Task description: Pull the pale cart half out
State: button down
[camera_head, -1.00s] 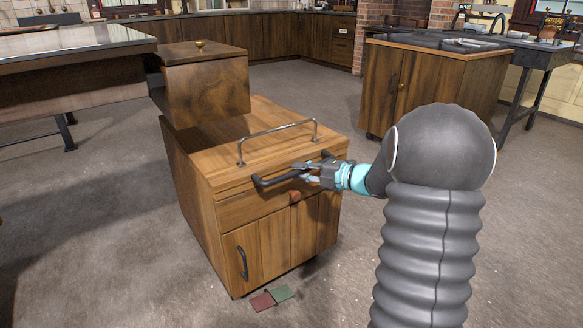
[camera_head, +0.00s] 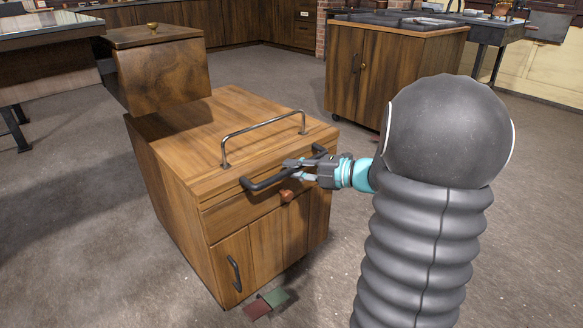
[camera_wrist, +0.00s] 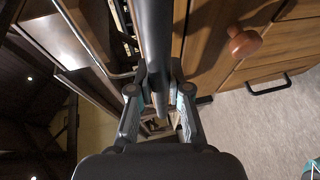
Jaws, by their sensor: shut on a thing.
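The pale wooden cart (camera_head: 235,110) stands on the floor in the middle of the head view, its back part behind a dark wooden box with a brass knob (camera_head: 153,27). A black bar handle (camera_head: 262,183) runs across its upper front; the bar also shows in the wrist view (camera_wrist: 157,40). My gripper (camera_head: 292,165) is shut on this bar near its middle. In the wrist view my fingers (camera_wrist: 159,92) lie on both sides of the bar. The finger contact is partly hidden.
A metal rail (camera_head: 262,132) stands on the cart top. A reddish knob (camera_head: 286,195) sits below the bar. Red (camera_head: 257,310) and green (camera_head: 276,297) squares lie by the cart's front foot. A dark cabinet (camera_head: 385,75) stands behind at right. The floor at lower left is clear.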

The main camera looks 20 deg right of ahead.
jog(key=shift+a+f, duration=0.1)
jog(key=c, duration=1.1)
grip_release()
jog(key=shift+s+d+r, duration=0.2)
jog(key=shift+s+d, duration=0.2)
jog(key=shift+d, duration=0.1)
jog(key=v, duration=1.1)
jog(key=shift+a, duration=0.15)
